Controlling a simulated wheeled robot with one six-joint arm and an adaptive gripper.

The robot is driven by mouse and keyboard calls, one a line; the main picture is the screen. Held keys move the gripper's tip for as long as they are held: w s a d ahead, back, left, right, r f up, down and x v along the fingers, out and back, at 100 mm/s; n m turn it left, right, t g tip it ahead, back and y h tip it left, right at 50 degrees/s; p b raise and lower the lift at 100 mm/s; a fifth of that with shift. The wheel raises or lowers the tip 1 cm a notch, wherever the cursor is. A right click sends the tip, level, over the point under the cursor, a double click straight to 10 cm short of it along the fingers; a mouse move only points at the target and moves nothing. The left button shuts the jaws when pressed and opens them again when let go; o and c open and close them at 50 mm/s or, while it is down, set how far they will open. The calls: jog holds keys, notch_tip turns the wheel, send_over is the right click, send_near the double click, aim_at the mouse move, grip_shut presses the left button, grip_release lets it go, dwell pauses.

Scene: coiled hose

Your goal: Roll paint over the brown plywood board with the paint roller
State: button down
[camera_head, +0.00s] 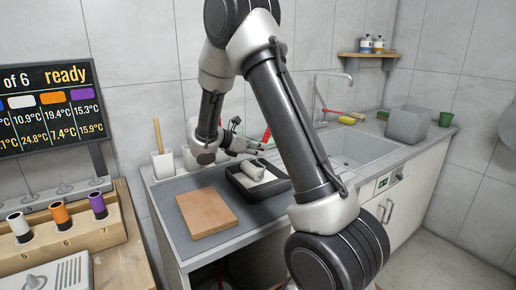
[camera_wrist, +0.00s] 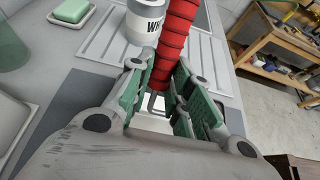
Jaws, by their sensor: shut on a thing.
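The paint roller's red ribbed handle (camera_wrist: 172,48) stands between the green-padded fingers of my gripper (camera_wrist: 155,100) in the wrist view. My gripper is shut on it low down, and the lower end is partly hidden by the fingers. In the head view my gripper (camera_head: 258,146) is beside the black paint tray (camera_head: 277,186). The pale roller sleeve (camera_head: 254,170) is at the tray; whether it touches the tray's floor I cannot tell. The brown plywood board (camera_head: 207,211) lies flat on the grey counter mat, left of the tray and apart from it. Its top looks plain brown.
A white can (camera_wrist: 145,24) stands close beyond the fingers. A holder with a wooden-handled tool (camera_head: 162,163) stands behind the board. The sink (camera_head: 357,147) and a grey bin (camera_head: 407,124) are to the right. The mat in front of the board is clear.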

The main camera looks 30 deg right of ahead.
jog(key=shift+f, duration=0.45)
dwell(0.9)
jog(key=shift+r, duration=3.55)
